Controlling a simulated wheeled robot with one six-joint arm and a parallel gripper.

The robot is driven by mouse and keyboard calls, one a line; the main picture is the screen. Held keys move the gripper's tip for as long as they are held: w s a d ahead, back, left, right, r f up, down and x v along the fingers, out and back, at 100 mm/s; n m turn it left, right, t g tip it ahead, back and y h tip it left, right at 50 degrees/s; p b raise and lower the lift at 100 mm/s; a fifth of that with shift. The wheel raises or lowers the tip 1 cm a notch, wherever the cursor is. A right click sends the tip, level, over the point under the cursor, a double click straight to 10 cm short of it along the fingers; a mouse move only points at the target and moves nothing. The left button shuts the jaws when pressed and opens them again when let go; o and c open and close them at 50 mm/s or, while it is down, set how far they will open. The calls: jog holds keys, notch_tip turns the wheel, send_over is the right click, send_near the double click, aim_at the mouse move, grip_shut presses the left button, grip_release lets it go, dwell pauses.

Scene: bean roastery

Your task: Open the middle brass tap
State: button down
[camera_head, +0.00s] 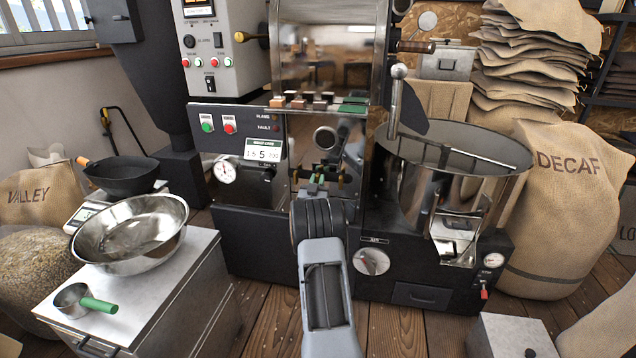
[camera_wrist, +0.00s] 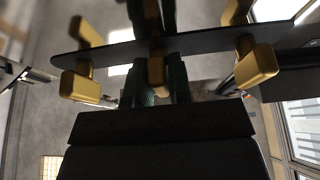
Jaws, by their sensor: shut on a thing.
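Three brass taps sit in a row on a dark plate in the wrist view. The left tap (camera_wrist: 82,86) and the right tap (camera_wrist: 257,66) stand clear on either side of my gripper. The middle brass tap (camera_wrist: 156,76) is between my two dark green fingers, mostly hidden by them. My gripper (camera_wrist: 158,88) is shut on this middle tap. In the head view my gripper (camera_head: 316,184) reaches into the front of the roasting machine, and the taps there are small and partly covered by my arm. How far the middle tap is turned cannot be told.
A round cooling tray (camera_head: 455,150) stands close on the right. A steel bowl (camera_head: 130,235) and a green-handled scoop (camera_head: 85,302) lie on a white cabinet at left. A DECAF sack (camera_head: 565,215) stands at far right. Wooden floor in front is partly free.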

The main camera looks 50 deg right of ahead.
jog(key=c, duration=1.1)
grip_release()
jog(key=shift+a, duration=0.1)
jog(key=p+v, duration=0.3)
jog(key=v, duration=1)
jog(key=shift+s+a+f, duration=0.15)
jog(key=shift+a+f, duration=0.05)
jog(key=shift+f, duration=0.05)
jog(key=shift+r, duration=0.1)
